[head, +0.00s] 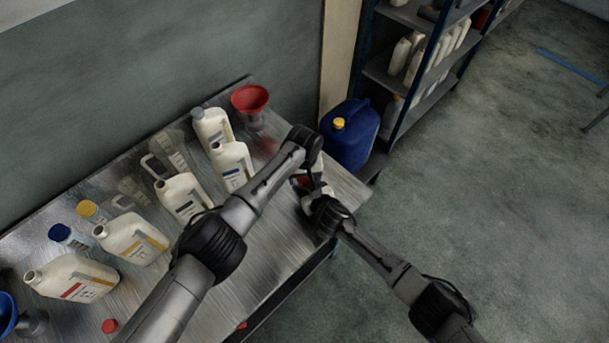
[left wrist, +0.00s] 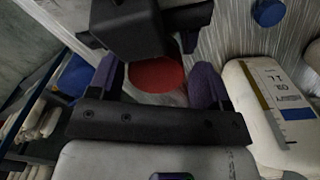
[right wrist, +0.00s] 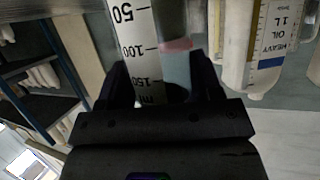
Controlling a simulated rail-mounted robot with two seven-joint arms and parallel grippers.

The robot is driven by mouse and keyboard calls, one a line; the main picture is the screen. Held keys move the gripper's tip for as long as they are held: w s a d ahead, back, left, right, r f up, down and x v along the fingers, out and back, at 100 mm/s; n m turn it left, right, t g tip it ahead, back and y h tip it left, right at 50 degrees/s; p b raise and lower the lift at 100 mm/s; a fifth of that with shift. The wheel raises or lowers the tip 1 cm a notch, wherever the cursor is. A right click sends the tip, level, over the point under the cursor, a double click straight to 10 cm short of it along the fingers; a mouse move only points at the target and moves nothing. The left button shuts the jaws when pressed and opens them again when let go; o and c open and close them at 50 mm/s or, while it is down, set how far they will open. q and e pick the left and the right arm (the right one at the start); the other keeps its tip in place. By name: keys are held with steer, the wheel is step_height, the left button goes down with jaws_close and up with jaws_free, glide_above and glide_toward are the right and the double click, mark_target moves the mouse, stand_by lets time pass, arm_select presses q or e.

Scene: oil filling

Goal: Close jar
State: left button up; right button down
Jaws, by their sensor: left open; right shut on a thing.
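A clear jar with a black millilitre scale (right wrist: 138,45) stands between the fingers of my right gripper (right wrist: 158,85) in the right wrist view. My right gripper is shut on it. A pinkish band shows behind the jar's wall or beside it. A round red lid-like disc (left wrist: 156,76) shows between the fingers of my left gripper (left wrist: 156,88) in the left wrist view. My left gripper is open around it; I cannot tell whether the fingers touch it. In the head view both grippers meet near the table's right end and mostly hide the jar.
Several white oil bottles (head: 182,197) stand on the metal table left of my grippers. A red funnel (head: 250,97) stands at the back. A loose red cap (head: 109,326) lies at the front left. A blue canister (head: 350,138) and a shelf (head: 410,72) stand beyond the table.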

arm_select(q)
steer(key=shift+d, duration=0.3)
steer(key=shift+r, duration=0.35)
step_height(320, 180, up, 3)
steer(key=shift+d+r, duration=0.1)
steer(key=shift+r, duration=0.35)
steer(key=shift+a, duration=0.2)
steer(key=shift+c, duration=0.2)
steer(key=shift+r, duration=0.3)
steer(key=shift+r+n, duration=1.4)
steer(key=shift+n, duration=0.2)
